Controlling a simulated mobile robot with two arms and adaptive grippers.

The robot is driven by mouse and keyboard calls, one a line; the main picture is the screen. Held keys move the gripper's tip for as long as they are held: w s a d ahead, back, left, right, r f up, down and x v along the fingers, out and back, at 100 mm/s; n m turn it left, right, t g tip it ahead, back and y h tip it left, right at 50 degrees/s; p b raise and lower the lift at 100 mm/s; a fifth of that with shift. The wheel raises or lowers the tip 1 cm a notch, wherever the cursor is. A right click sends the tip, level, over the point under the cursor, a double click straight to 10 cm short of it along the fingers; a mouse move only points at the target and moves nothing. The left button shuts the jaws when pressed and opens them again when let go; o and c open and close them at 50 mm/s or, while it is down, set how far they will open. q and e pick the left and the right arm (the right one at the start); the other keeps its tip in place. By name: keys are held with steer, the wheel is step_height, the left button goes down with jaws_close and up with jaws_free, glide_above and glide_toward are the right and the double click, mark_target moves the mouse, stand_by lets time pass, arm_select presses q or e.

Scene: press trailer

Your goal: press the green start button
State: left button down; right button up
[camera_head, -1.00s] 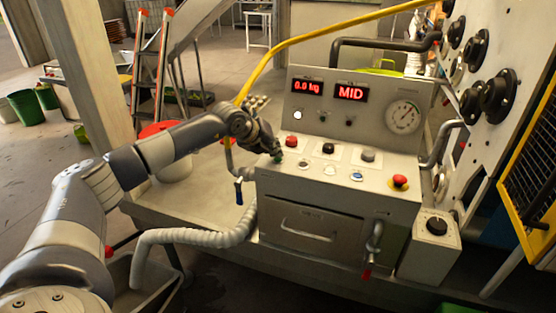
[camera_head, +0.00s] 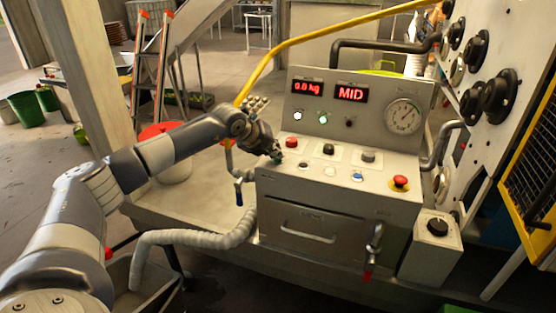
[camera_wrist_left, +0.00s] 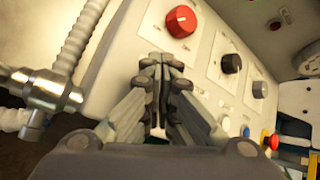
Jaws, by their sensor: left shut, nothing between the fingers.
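The control box (camera_head: 340,190) stands in the middle of the head view, with knobs and small buttons on its sloped top. My left gripper (camera_head: 277,156) is shut and empty, its tips at the left end of the panel, just left of the red knob (camera_head: 291,142). In the left wrist view the closed fingertips (camera_wrist_left: 162,62) are over the panel below the red knob (camera_wrist_left: 181,21). The green start button is not visible; the fingers cover the panel there. A green lamp (camera_head: 323,117) is lit on the upright face. My right gripper is not in view.
A red emergency button (camera_head: 400,182) sits at the panel's right front. The displays (camera_head: 350,92) read "0.0 kg" and "MID". A yellow hose (camera_head: 300,40) arches behind.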

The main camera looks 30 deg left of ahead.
arm_select(q)
steer(key=shift+r, duration=0.65)
steer(key=shift+r+p, duration=1.55)
steer(key=shift+r, duration=1)
